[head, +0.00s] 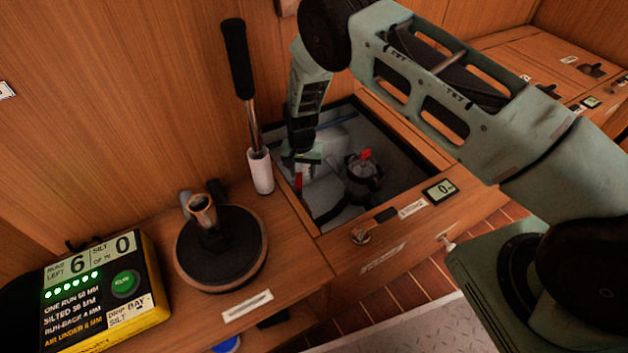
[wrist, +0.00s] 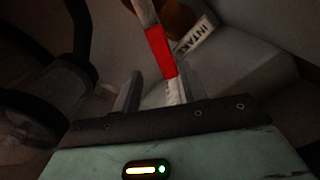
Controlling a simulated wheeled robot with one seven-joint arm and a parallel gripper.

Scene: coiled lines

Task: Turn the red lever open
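A red lever (wrist: 160,52) with a pale end shows in the wrist view, in front of my gripper (wrist: 157,84). The two fingers stand apart with the lever's pale end between them, closer to the right finger; whether it touches is unclear. In the head view my gripper (head: 301,158) reaches down into the open bay in the counter, with the red lever (head: 298,182) just below it. The lever's base is hard to make out in the dark bay.
A label reading INTAKE (wrist: 194,39) is beside the lever. A round fitting with a red top (head: 366,154) sits to the right in the bay. A black-handled pump lever (head: 238,62) stands at the bay's left edge. A yellow-black counter box (head: 100,290) is at lower left.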

